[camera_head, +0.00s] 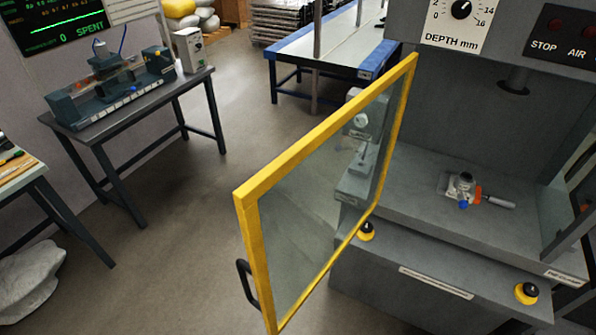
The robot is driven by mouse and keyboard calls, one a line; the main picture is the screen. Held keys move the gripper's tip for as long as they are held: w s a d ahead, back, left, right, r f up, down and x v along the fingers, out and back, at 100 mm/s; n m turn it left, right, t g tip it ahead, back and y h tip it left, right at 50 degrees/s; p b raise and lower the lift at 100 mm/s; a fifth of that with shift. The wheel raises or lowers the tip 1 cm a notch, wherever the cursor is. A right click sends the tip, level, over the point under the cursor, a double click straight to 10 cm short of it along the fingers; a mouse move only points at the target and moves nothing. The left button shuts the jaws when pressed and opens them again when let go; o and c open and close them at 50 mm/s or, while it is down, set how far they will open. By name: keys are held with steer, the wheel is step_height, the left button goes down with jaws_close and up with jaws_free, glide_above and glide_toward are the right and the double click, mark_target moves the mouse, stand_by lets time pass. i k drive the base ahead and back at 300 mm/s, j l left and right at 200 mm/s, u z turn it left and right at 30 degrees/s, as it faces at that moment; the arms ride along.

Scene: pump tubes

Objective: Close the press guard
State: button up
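The press guard (325,127) is a clear panel in a yellow frame. It stands swung open, jutting out from the left side of the grey press (430,185) toward the camera. Its black handle (245,284) is on the outer edge at the lower left. The press opening is uncovered, and its bed is in plain view through it. My gripper is not in this view.
A small fixture with a blue knob and orange-and-grey handle (478,196) sits on the press bed. Black buttons on yellow bases (526,293) are on the press front. A bench (130,100) with equipment stands left. The floor (185,235) left of the guard is clear.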

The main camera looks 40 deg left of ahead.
mark_target(246, 196)
steer(key=k+j, duration=0.1)
steer(key=j, duration=0.25)
steer(key=k+j, duration=0.15)
steer(key=j, duration=0.2)
steer(key=k+j, duration=0.1)
steer(key=j, duration=0.3)
steer(key=k+j, duration=0.1)
steer(key=j, duration=0.25)
steer(key=k+j+z, duration=0.1)
steer(key=j, duration=0.25)
steer(key=k+j, duration=0.15)
steer(key=j, duration=0.2)
